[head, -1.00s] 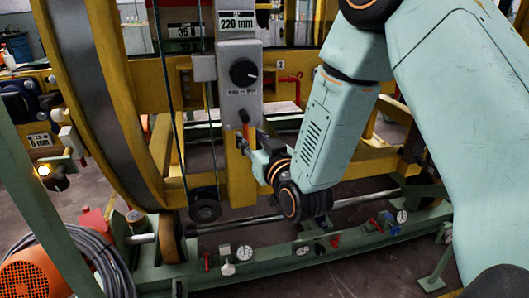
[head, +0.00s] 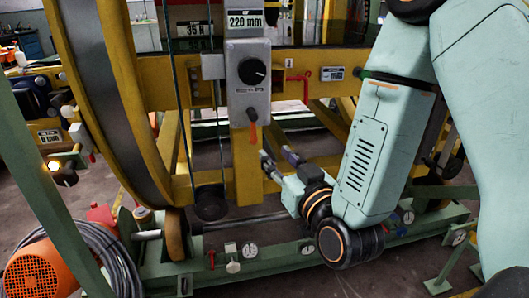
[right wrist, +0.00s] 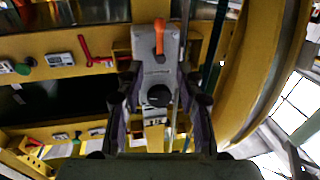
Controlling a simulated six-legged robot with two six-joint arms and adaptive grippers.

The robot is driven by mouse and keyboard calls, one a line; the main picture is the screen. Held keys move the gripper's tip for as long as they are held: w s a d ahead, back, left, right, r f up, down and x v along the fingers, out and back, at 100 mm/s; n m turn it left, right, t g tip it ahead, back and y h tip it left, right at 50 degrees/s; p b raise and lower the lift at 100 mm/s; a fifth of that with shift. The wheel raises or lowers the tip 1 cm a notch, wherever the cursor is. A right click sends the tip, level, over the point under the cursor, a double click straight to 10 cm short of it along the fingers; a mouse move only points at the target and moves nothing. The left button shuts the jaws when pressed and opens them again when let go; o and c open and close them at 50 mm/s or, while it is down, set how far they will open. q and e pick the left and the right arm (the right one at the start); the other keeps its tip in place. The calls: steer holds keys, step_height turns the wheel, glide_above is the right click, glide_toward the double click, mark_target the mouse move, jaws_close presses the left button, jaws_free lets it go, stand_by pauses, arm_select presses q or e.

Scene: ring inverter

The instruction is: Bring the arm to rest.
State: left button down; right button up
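My right gripper (head: 276,157) is in the lower middle of the head view, below and right of the grey control box (head: 248,95). Its two fingers are apart with nothing between them. In the right wrist view the open fingers (right wrist: 163,100) frame the box, which lies beyond them. The box carries a black knob (head: 252,71) and an orange-red lever (head: 253,132) that hangs down at its lower end. The lever (right wrist: 159,38) also shows in the right wrist view, clear of the fingers. My left gripper is not in view.
A large yellow ring (head: 117,95) stands left of the box. A green base beam (head: 285,258) with gauges and small valves runs below my arm. An orange motor (head: 38,272) and coiled cable (head: 100,255) lie at lower left. A red handle (head: 300,84) is right of the box.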

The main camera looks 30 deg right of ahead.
steer(key=s+a+f+g+p, duration=0.1)
steer(key=s+f+g, duration=0.2)
steer(key=f, duration=0.3)
steer(key=s+a+f+g+y+p, duration=0.1)
steer(key=s+f+g, duration=0.1)
steer(key=f+g, duration=0.3)
steer(key=s+f+g+p, duration=0.1)
steer(key=s+f+g, duration=0.15)
steer(key=f, duration=0.45)
steer(key=s+f+g+p, duration=0.2)
steer(key=s+f+g, duration=0.2)
steer(key=s, duration=0.7)
steer(key=s+a+f+g+p, duration=0.1)
steer(key=s+f, duration=0.4)
steer(key=s, duration=0.7)
steer(key=g+p, duration=0.1)
steer(key=g, duration=0.1)
steer(key=shift+f+g, duration=0.3)
steer(key=shift+g, duration=0.05)
steer(key=shift+s, duration=0.2)
